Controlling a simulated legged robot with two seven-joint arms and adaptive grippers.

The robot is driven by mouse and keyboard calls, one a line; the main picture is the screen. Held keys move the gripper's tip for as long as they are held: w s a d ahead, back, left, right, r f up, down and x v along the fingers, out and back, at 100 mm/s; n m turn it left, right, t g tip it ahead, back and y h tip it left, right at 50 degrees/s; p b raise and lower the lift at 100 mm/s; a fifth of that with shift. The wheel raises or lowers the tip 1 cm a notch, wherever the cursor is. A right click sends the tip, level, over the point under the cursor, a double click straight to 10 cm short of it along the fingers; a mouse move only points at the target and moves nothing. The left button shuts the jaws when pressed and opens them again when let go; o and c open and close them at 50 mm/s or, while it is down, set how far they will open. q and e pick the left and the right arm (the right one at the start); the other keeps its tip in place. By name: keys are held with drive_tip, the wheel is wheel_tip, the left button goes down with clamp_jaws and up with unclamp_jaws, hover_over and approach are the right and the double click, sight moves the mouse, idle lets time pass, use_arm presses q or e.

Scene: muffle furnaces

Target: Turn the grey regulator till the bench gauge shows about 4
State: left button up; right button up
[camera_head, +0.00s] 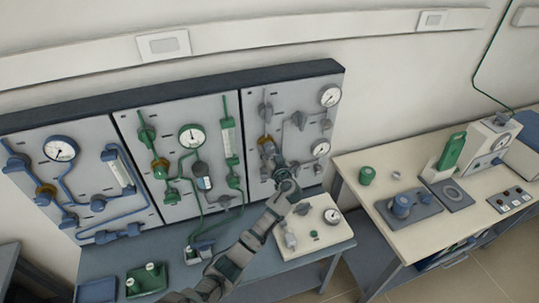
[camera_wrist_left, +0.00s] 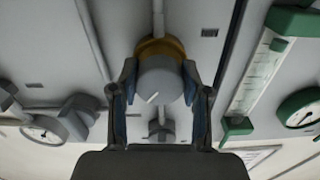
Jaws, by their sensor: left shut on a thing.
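The grey regulator (camera_head: 267,143) is on the right wall panel, with a brass collar behind its knob. In the left wrist view its round grey knob (camera_wrist_left: 158,82) with a white mark faces me. My left gripper (camera_head: 278,163) is at this knob; in the left wrist view its two fingers (camera_wrist_left: 160,92) are closed on the knob's left and right sides. The bench gauge (camera_head: 332,216) is a small round white dial on a pale box on the blue bench. Its reading is too small to tell. My right gripper is not in view.
Blue (camera_head: 92,178) and green (camera_head: 190,150) piped panels stand to the left. Two dials, small grey valves and pipes surround the regulator on its panel.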

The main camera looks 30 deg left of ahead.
use_arm(q)
drive_tip(key=o, duration=1.1)
drive_tip(key=shift+o, duration=0.2)
drive_tip(key=v, duration=1.2)
drive_tip(key=shift+w, duration=0.15)
